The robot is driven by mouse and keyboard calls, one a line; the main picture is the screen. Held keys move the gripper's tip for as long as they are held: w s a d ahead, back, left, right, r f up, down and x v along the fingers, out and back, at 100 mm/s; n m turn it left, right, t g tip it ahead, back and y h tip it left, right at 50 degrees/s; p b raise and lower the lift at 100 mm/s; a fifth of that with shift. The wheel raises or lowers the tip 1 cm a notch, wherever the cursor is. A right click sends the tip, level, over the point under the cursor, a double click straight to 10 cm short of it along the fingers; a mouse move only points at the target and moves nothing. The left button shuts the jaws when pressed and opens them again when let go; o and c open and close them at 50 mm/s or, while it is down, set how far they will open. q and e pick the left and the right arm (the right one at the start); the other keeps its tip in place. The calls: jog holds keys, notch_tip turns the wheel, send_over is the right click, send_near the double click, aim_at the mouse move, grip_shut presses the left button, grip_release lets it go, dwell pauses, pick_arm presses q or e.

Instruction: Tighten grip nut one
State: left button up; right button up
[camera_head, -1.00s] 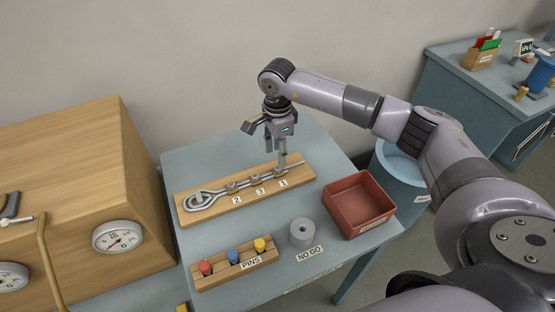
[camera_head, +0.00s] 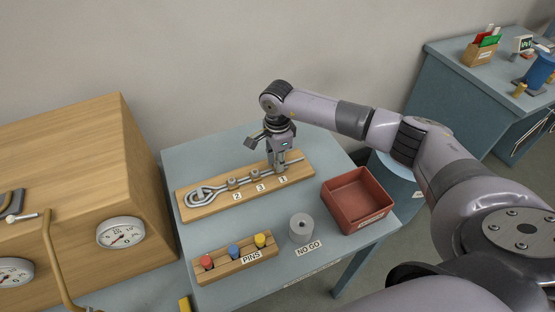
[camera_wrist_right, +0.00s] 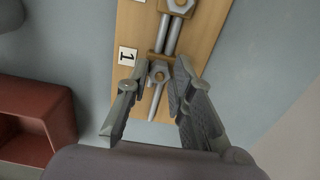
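A wooden board (camera_head: 217,205) on the blue-grey table carries a grey metal rod with a looped end (camera_head: 201,197) and several hex nuts along it. Labels 2, 3 and 1 stand along its front edge. Grip nut one (camera_wrist_right: 158,72) is beside label 1 (camera_wrist_right: 127,56), near the rod's tapered end. My right gripper (camera_head: 279,170) points down at it from above. In the right wrist view, the fingers of my right gripper (camera_wrist_right: 161,64) are apart, one each side of the nut, with gaps showing. In the head view the gripper hides most of this nut. My left gripper is out of view.
A red tray (camera_head: 357,200) stands right of the board. A grey ring (camera_head: 301,228) labelled NO GO and a wooden pin rack (camera_head: 235,261) with red, blue and yellow pins are in front. A large wooden box (camera_head: 90,180) with gauges stands at left.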

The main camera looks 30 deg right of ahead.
grip_shut()
